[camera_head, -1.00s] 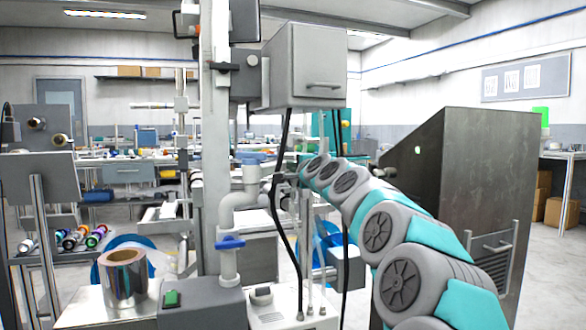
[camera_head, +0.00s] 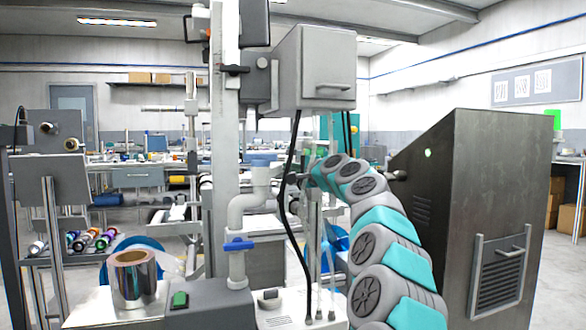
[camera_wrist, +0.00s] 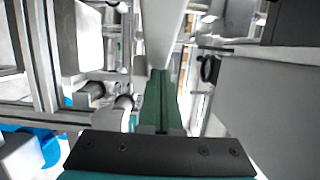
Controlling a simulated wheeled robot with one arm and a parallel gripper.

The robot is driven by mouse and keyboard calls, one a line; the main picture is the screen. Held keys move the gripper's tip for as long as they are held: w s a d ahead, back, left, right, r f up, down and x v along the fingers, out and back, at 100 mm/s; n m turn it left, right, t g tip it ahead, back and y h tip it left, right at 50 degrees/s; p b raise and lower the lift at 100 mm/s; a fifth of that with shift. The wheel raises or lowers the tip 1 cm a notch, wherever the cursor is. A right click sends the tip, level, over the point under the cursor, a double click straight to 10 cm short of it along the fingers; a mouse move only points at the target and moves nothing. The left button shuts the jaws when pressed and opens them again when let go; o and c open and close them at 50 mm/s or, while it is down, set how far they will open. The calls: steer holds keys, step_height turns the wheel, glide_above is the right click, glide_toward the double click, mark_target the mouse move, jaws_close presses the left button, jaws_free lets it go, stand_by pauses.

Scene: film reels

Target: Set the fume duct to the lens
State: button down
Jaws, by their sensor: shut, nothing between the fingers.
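My gripper (camera_wrist: 161,76) shows in the wrist view as two green fingers lying together, with nothing between them. In the head view my arm bends away from the lower right, and its far end stops near the hoses under the grey box, where the fingertips are hard to make out. I cannot pick out for sure a fume duct or a lens. A grey bent pipe (camera_head: 237,215) with blue handles stands left of my arm. Dark hoses (camera_head: 287,190) hang below the grey box (camera_head: 316,68) on the column. No contact between gripper and these parts is clear.
A metallic roll (camera_head: 133,285) stands on the bench at the lower left. A tall dark cabinet (camera_head: 500,190) stands close to the right of my arm. A rack with several reels (camera_head: 90,240) is at the left. Open floor (camera_head: 565,285) shows at the far right.

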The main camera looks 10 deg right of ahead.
steer(key=shift+w+a+p, duration=0.85)
steer(key=shift+w+a, duration=0.05)
steer(key=shift+a, duration=0.25)
